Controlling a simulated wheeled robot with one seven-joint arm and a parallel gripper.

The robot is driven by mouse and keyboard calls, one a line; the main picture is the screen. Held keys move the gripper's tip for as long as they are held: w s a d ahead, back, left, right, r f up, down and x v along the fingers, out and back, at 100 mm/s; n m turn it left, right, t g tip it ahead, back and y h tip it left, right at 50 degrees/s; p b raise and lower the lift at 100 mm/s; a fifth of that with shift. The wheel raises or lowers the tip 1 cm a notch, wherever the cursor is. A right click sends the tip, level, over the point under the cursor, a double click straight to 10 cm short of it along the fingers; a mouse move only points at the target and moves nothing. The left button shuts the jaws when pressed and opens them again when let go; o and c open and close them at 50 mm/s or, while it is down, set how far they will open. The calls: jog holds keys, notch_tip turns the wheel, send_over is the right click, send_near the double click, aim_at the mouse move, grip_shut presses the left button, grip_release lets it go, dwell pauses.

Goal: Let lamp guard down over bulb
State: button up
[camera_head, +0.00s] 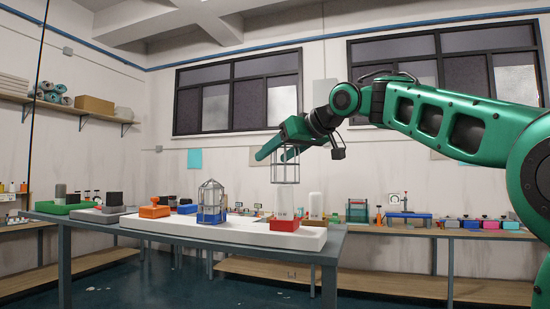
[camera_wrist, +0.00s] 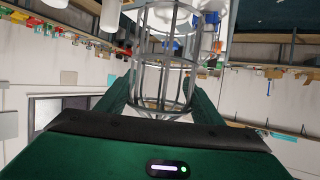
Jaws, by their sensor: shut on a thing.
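My gripper (camera_head: 279,148) is shut on a grey wire lamp guard (camera_head: 286,172), a cage of upright bars and rings. The guard hangs roughly upright in the air. In the wrist view the guard (camera_wrist: 165,75) sits between my two green fingers. Below it in the head view a pale bulb (camera_head: 282,204) stands on a red base (camera_head: 284,225). The guard's lower rim appears above the bulb's top, with a small gap. In the wrist view a white bulb shape (camera_wrist: 110,15) shows left of the guard; exact alignment is unclear.
A caged lamp on a blue base (camera_head: 211,215) stands left on the same white board (camera_head: 250,236). An orange block (camera_head: 155,211) is further left, and a white cylinder (camera_head: 315,206) stands right of the red base. A back bench (camera_head: 430,232) holds several small items.

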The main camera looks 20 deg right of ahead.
aim_at(296, 174)
jog(key=shift+f, duration=4.2)
jog(key=o, duration=1.1)
jog(key=v, duration=1)
jog(key=shift+s+d, duration=0.15)
jog(key=shift+s, duration=0.15)
jog(key=shift+s, duration=0.1)
